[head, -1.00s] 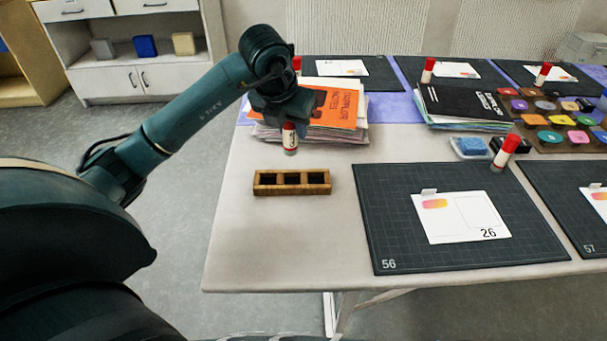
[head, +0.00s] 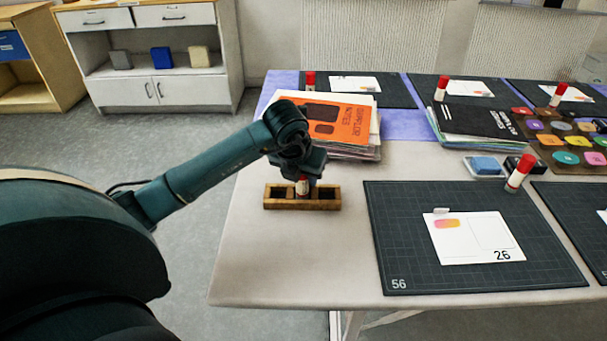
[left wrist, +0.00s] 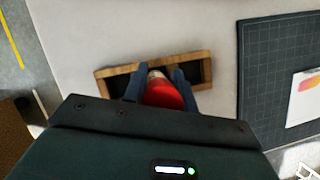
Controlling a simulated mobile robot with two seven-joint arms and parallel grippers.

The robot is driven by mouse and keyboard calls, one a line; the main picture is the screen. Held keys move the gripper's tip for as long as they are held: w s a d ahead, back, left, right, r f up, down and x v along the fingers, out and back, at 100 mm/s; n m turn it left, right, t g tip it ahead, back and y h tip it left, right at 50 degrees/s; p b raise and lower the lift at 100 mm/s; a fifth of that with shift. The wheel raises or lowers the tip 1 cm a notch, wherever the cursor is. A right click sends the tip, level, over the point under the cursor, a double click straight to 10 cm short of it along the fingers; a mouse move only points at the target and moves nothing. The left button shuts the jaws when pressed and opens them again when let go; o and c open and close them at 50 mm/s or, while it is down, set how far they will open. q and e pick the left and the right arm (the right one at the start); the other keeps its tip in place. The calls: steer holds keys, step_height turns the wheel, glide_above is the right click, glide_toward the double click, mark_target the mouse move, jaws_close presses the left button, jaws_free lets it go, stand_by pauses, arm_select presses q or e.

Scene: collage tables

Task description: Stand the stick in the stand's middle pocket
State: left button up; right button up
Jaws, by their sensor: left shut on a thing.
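The stick is a white glue stick with a red cap. My left gripper (head: 304,178) is shut on the stick (head: 303,187) and holds it upright over the middle of the wooden stand (head: 275,205). In the left wrist view the stick's red cap (left wrist: 164,94) sits between the two fingers, in line with the middle pocket of the stand (left wrist: 104,86). The left and right pockets look empty. The stick's lower end is hidden, so I cannot tell how deep it sits. My right gripper is not in view.
A stack of papers with an orange booklet (head: 341,122) lies just behind the stand. A dark cutting mat (head: 400,245) with a white card (head: 475,250) lies to the right. Another red-capped stick (head: 520,173) stands at that mat's back edge. The table in front of the stand is clear.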

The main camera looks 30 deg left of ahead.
arm_select(q)
steer(key=shift+f, duration=0.1)
steer(key=shift+s+f+b, duration=0.2)
steer(key=shift+f+b, duration=0.4)
steer(key=shift+c, duration=0.3)
steer(key=o, duration=0.6)
steer(key=shift+o, duration=0.9)
steer(key=shift+f, duration=0.15)
steer(key=shift+o, duration=1.4)
steer(key=shift+w, duration=0.1)
steer(key=shift+r, duration=0.25)
steer(key=shift+r+p, duration=0.3)
steer(key=shift+p, duration=0.1)
steer(key=p+v, duration=0.1)
steer(key=v, duration=1.1)
steer(key=shift+r, duration=0.3)
